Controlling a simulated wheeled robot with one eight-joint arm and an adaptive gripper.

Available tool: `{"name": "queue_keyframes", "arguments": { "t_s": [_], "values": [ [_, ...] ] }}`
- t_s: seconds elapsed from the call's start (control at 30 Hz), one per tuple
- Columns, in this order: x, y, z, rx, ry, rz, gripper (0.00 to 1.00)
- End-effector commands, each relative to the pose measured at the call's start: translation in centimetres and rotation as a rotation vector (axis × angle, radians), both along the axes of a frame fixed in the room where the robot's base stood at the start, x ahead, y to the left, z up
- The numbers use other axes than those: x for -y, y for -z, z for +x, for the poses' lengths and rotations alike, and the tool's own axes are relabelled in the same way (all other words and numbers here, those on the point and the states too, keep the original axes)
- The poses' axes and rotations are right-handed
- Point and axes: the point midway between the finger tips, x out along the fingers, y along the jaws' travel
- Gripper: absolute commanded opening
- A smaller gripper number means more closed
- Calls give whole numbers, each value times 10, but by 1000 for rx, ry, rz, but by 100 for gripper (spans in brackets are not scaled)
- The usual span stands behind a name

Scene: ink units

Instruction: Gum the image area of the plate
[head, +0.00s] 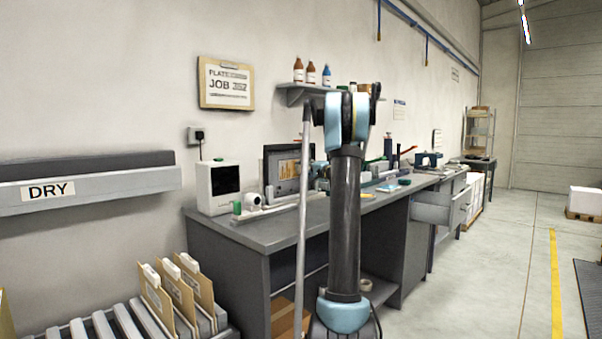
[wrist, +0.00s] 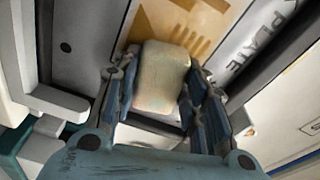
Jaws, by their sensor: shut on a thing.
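In the wrist view, my gripper (wrist: 158,82) is shut on a beige sponge-like block (wrist: 164,76), with one blue finger on each side. Behind the block is a pale plate (wrist: 228,40) with a brown printed image (wrist: 188,28) and dark lettering that reads "PLATE" along its right side. The block overlaps part of the image; I cannot tell whether it touches the surface. In the head view, my arm reaches over the bench and my gripper is mostly hidden. A dark-framed panel with a brown picture (head: 287,166) stands upright on the bench, left of my arm.
The grey bench (head: 235,234) carries a white box with a dark screen (head: 219,186) at its left end. A shelf (head: 296,93) with bottles hangs above. A drawer (head: 433,211) stands open on the right. A rack with folders (head: 157,296) is at lower left. The right floor is open.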

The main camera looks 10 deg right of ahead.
Motion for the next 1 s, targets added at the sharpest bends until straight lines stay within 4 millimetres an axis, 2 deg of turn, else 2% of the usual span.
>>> {"name": "queue_keyframes", "arguments": {
  "t_s": [0.13, 0.37, 0.8, 1.0],
  "values": [
    [7, 0, 5, 0, 1, 0, 20],
    [5, 0, 6, 0, -1, 0, 20],
    [-18, 0, -11, 0, -2, 0, 20],
    [-23, 0, -16, 0, -2, 0, 20]
  ]
}}
